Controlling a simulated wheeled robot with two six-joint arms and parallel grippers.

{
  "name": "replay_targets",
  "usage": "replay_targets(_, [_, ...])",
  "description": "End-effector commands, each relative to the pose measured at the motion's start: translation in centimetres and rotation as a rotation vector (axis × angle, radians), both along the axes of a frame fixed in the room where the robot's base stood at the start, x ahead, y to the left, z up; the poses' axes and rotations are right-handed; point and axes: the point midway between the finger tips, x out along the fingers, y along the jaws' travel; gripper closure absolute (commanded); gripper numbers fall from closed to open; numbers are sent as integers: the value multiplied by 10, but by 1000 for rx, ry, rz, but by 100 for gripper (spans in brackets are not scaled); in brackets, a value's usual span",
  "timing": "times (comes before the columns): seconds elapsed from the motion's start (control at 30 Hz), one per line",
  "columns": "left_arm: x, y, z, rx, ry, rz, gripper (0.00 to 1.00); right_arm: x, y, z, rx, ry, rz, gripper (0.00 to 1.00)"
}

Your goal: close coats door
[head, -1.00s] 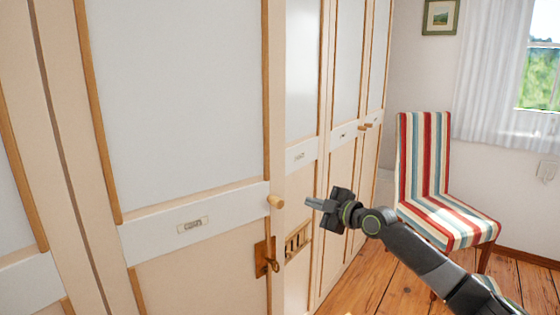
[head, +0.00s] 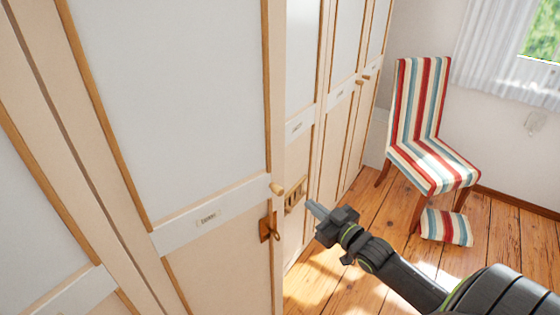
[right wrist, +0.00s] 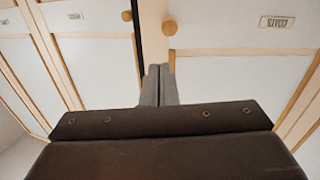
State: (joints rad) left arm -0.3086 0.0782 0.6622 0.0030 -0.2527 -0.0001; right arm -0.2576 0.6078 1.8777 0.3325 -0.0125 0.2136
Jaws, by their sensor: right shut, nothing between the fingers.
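The coats door (head: 170,110) is the large cream panel with wood trim at the left of the head view. Its small label (head: 208,218) reads as "coats", upside down, in the right wrist view (right wrist: 277,22). Its round wooden knob (head: 277,189) sits near its right edge, above a brass lock plate with a key (head: 268,228). In the wrist view a dark gap runs beside the door's edge, so it looks ajar. My right gripper (head: 314,208) is shut and empty, right of the knob and slightly lower, apart from it. My left gripper is out of view.
More cupboard doors (head: 343,60) run back to the right; one has a knob (right wrist: 127,15) in the wrist view. Wooden floor (head: 370,205) lies clear between.

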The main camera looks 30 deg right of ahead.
Motion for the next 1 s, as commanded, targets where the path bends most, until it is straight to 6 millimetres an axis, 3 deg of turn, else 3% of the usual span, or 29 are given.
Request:
replay_targets(0.03, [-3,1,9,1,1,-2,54,-5,3,7,20,1,-1,100])
replay_targets(0.13, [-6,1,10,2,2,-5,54,-10,6,9,44,-3,0,100])
replay_targets(0.33, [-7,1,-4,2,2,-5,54,3,8,4,51,-8,1,100])
replay_targets(0.57, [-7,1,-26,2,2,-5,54,42,12,4,50,-10,2,100])
replay_targets(1.0, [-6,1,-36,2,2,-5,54,114,20,8,51,-5,0,100])
